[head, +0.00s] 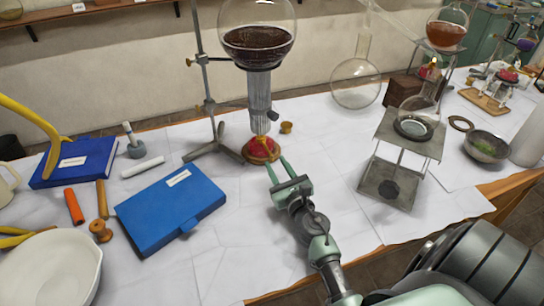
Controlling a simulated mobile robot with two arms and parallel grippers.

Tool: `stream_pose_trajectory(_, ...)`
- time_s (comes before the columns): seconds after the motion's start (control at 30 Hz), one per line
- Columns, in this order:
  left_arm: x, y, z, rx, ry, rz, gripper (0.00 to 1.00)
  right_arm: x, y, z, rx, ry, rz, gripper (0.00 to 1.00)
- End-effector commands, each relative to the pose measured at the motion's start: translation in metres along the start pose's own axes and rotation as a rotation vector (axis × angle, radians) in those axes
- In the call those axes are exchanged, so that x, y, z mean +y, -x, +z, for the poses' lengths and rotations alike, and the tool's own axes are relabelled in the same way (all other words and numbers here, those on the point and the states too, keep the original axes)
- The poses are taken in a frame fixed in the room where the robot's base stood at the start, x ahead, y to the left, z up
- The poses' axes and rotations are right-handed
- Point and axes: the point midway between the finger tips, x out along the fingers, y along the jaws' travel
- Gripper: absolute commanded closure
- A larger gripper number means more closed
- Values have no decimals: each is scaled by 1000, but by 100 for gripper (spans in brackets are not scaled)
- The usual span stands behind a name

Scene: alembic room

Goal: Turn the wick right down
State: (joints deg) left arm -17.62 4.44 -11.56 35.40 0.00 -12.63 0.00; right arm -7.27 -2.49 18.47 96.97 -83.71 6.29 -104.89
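A small red spirit lamp (261,149) on a round brown base stands on the white-covered table, below a large round flask of dark liquid (256,45). A narrow yellowish part shows at the lamp's top; the wick and its knob are too small to make out. My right gripper (277,168) reaches in from the front right. Its two green fingers are apart, with the tips at the near side of the lamp. I cannot tell whether they touch it. I see nothing held between them.
A metal stand (206,100) rises just left of the lamp. A small brass piece (286,127) lies right of it. A raised metal platform (408,135) with a glass vessel stands to the right. A blue book (170,207) and a white bowl (50,268) lie to the left.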

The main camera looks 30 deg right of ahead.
Motion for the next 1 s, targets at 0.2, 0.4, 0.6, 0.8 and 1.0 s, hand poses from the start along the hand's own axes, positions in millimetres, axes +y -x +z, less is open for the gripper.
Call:
stream_pose_trajectory(0.2, -2, 2, 2, -4, -1, -3, 64, -1, -30, 0, 0, -2, -2, 67)
stream_pose_trajectory(0.4, -4, 2, -8, 10, 0, -5, 64, -1, -39, 0, 0, -2, -1, 67)
stream_pose_trajectory(0.6, -4, 2, -11, 15, 1, -5, 64, -1, -38, 0, 0, -3, -2, 70)
stream_pose_trajectory(0.8, -5, 2, -11, 15, 1, -6, 64, -1, -38, 0, 0, -3, -2, 100)
stream_pose_trajectory(1.0, -5, 2, -10, 14, 1, -6, 64, -1, -38, 0, 0, -12, -2, 100)
